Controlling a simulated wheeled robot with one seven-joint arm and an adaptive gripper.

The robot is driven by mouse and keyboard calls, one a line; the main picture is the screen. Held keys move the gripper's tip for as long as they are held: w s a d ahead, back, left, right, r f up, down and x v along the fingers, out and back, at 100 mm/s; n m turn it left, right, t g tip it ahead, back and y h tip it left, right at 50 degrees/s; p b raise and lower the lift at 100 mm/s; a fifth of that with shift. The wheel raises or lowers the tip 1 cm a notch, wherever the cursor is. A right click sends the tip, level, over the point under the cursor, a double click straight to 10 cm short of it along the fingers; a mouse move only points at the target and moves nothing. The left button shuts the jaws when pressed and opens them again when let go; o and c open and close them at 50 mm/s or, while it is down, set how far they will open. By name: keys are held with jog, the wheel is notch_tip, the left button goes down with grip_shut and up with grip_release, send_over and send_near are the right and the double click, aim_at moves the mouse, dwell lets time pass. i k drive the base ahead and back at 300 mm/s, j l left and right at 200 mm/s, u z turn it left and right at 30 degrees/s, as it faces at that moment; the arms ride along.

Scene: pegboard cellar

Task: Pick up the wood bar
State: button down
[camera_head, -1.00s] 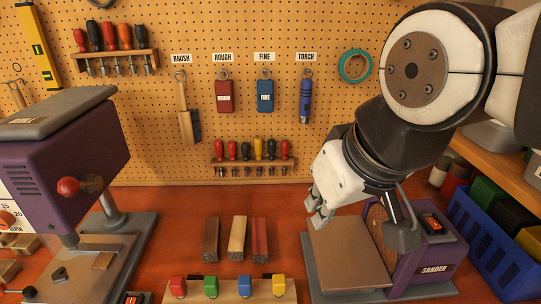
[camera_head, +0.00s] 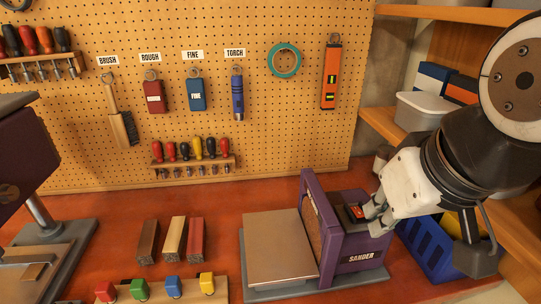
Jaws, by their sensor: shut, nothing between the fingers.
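Three short bars lie side by side on the red-brown bench, left of the sander: a dark brown bar (camera_head: 148,242), a pale wood-coloured bar (camera_head: 174,240) and a red bar (camera_head: 196,240). The pale one looks most like plain wood. My gripper (camera_head: 372,213) is shut and empty, far to the right of the bars. Its fingertips are at the purple sander (camera_head: 352,245), close to the red switch (camera_head: 356,211) on its top. I cannot tell whether they touch the switch.
The sander's flat plate (camera_head: 280,245) stands between the bars and my gripper. A wooden block with coloured knobs (camera_head: 190,297) is in front of the bars. A blue crate (camera_head: 428,250) is at the right. A drill press base (camera_head: 65,250) is at the left.

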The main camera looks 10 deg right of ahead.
aim_at(172, 249)
jog(key=i+u, duration=0.1)
jog(key=u, duration=0.9)
jog(key=l, duration=0.1)
